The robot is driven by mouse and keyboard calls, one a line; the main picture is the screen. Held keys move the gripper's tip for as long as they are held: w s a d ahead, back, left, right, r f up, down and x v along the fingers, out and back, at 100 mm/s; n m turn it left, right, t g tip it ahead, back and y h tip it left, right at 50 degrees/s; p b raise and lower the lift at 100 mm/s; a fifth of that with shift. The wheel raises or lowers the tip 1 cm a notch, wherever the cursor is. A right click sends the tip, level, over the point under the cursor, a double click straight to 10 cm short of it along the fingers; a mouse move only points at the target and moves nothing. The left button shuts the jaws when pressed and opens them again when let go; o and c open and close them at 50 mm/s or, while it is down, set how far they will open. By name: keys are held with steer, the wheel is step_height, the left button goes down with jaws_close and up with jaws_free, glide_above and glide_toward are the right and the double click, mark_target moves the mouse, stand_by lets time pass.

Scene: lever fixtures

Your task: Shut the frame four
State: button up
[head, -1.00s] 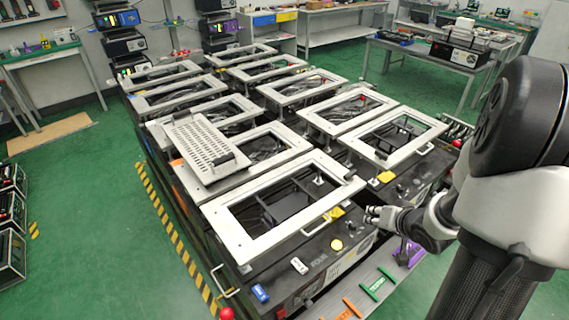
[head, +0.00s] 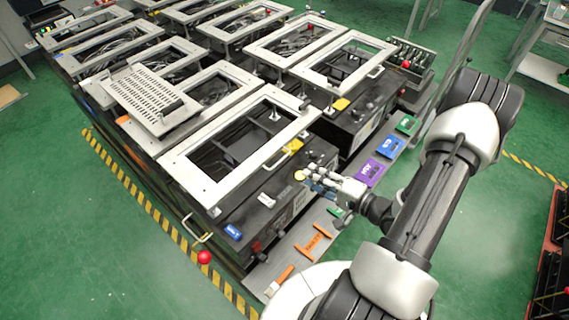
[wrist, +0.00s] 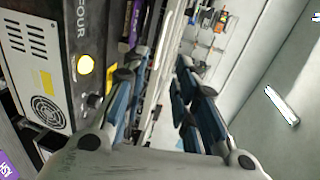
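Frame four is a pale rectangular frame (head: 185,172) on the nearest black box, sitting raised above the box top with a gap beneath. The box front reads "FOUR" in the wrist view (wrist: 82,20), beside a lit yellow button (wrist: 85,64). A yellow button (head: 300,175) also shows on the box in the head view. My gripper (head: 322,182) is beside the box's front right edge, near that button and apart from the frame. In the wrist view my gripper (wrist: 160,85) has its fingers spread with nothing between them.
Several similar framed boxes stand in two rows behind, one with a perforated plate (head: 150,95). A grey ledge with coloured labels, including a purple one (head: 370,172), runs along the front. A red ball (head: 204,257) is at the near left corner. Green floor is open at left.

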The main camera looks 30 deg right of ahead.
steer(key=b+x, duration=0.2)
steer(key=x, duration=0.9)
steer(key=shift+w, duration=0.35)
steer(key=shift+a+f, duration=0.1)
jaws_close()
